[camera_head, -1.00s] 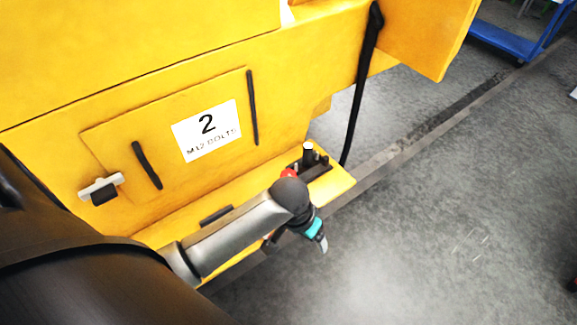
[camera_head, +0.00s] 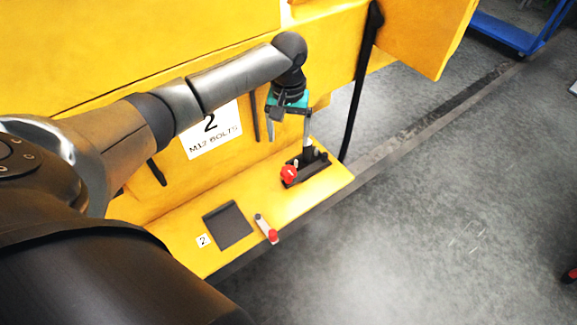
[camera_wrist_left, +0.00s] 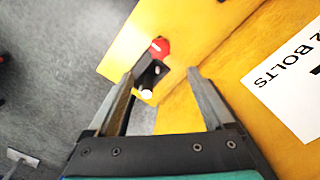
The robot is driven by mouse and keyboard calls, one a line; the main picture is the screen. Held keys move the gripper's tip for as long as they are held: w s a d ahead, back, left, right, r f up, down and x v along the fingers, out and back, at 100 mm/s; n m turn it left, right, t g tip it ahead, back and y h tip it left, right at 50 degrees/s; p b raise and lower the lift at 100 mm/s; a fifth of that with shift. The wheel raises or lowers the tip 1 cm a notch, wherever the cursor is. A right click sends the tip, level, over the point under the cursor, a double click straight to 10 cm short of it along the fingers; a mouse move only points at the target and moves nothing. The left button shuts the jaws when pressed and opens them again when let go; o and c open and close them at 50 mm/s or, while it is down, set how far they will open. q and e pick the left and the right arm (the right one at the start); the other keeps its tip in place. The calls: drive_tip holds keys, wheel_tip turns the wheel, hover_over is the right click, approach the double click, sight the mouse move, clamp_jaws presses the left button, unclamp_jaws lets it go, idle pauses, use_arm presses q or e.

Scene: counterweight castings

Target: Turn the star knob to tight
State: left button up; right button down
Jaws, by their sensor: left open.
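The red star knob (camera_head: 289,174) sits on a black fixture (camera_head: 312,168) near the right end of the yellow ledge. In the left wrist view the red knob (camera_wrist_left: 159,48) shows ahead of and between my fingers, with a pale post top (camera_wrist_left: 147,93) closer to me. My left gripper (camera_head: 288,137) is open and empty, pointing down above the fixture; in the left wrist view its two fingers (camera_wrist_left: 160,78) are spread wide. Whether the fingers touch the post cannot be told. The tight mark is not legible. My right gripper is not in view.
The yellow ledge (camera_head: 262,200) holds a dark flat pad (camera_head: 228,226), a small red-ended cylinder (camera_head: 266,229) and a tag marked 2 (camera_head: 203,240). A yellow wall with a sign, 2 M12 BOLTS (camera_head: 212,130), stands behind. Grey floor (camera_head: 440,220) lies open on the right.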

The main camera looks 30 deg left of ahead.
sight(288, 170)
use_arm(q)
wheel_tip(288, 170, down, 13)
drive_tip(key=shift+b, duration=0.85)
drive_tip(key=c, duration=1.4)
